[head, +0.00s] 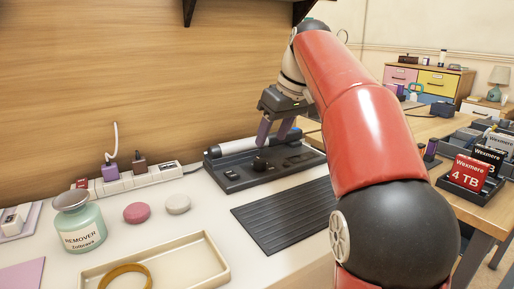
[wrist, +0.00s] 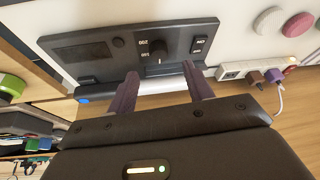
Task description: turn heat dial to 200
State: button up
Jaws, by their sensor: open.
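The heat dial (head: 260,164) is a small black knob on a dark control unit (head: 236,183) at the back of the white counter. In the wrist view the dial (wrist: 159,50) sits mid-panel beside small white markings. One looks like 200 upside down; the dial's exact setting is too small to read. My gripper (head: 272,136) is above the unit, pointing down, with its purple fingers apart and empty. In the wrist view the fingers of my gripper (wrist: 160,72) lie to either side of the dial's line, apart from it.
A power strip (head: 140,178) with plugs lies left of the unit. A remover jar (head: 80,225), a pink disc (head: 137,212), a pale disc (head: 177,204) and a tray (head: 190,262) stand on the counter. A ribbed black mat (head: 285,215) lies in front of the unit.

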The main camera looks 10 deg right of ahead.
aim_at(261, 160)
jog(key=x, duration=0.2)
jog(key=b+x, duration=0.1)
jog(key=x, duration=0.2)
jog(key=b+x, duration=0.1)
jog(key=x, duration=0.2)
jog(key=shift+w, duration=0.3)
jog(key=shift+r, duration=0.1)
jog(key=c, duration=1)
jog(key=shift+o, duration=0.2)
